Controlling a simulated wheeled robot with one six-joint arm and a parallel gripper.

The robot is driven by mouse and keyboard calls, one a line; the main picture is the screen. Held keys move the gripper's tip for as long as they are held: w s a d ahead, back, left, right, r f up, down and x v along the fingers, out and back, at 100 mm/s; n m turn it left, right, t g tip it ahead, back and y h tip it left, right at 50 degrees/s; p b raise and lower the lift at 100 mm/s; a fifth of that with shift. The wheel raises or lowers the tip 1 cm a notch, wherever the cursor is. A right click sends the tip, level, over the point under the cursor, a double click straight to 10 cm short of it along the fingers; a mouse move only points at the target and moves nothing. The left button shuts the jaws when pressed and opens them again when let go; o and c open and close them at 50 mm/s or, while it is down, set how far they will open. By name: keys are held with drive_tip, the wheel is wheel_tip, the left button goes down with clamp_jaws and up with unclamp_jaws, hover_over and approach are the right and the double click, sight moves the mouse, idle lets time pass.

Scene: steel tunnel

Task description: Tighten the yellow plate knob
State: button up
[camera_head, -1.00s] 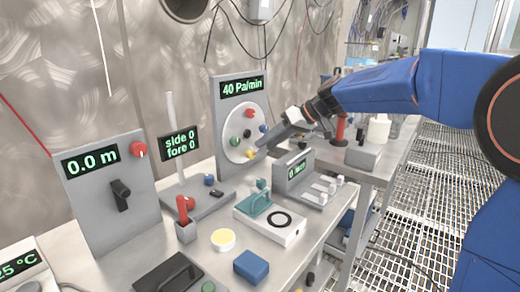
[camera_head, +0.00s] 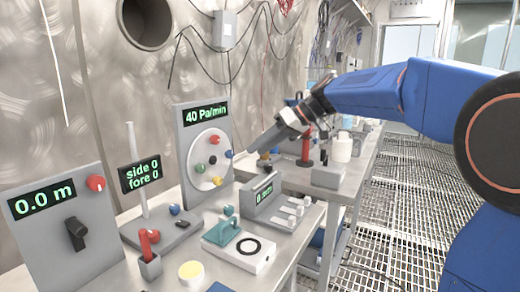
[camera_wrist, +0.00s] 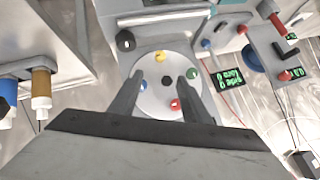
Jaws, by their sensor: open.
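The round white plate (camera_head: 208,151) stands upright on a grey panel (camera_head: 187,117) reading "40 Pa/min". It bears a yellow knob (camera_head: 217,181) at its bottom, plus red, blue and green knobs around a dark centre. In the wrist view the yellow knob (camera_wrist: 160,56) is at the plate's upper edge, beyond the fingertips. My gripper (camera_head: 252,150) is to the right of the plate in the head view, apart from it and empty. In the wrist view my gripper (camera_wrist: 160,76) is open, its fingers appearing either side of the dark centre (camera_wrist: 166,81). The exact gap to the plate is unclear.
A grey "mm" display box (camera_head: 263,196) stands right of the panel. A "side/fore" stand (camera_head: 140,174) and a "0.0 m" panel (camera_head: 60,230) are at left. A white block with a teal piece (camera_head: 238,248) is in front. Grating floor lies right.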

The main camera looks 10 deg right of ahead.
sight(219, 179)
drive_tip(key=shift+s+a+f, duration=0.1)
drive_tip(key=shift+s+a, duration=0.15)
drive_tip(key=s+a+t+h, duration=0.1)
drive_tip(key=s+a+n+t+h, duration=0.1)
drive_tip(key=s, duration=0.1)
drive_tip(key=s+a+n+t+h, duration=0.1)
drive_tip(key=s+a, duration=0.1)
drive_tip(key=shift+r, duration=0.2)
drive_tip(key=shift+n+t, duration=0.4)
drive_tip(key=shift+t, duration=0.2)
drive_tip(key=x, duration=1.6)
drive_tip(key=shift+a+f, duration=0.3)
drive_tip(key=shift+a, duration=0.1)
drive_tip(key=c, duration=1)
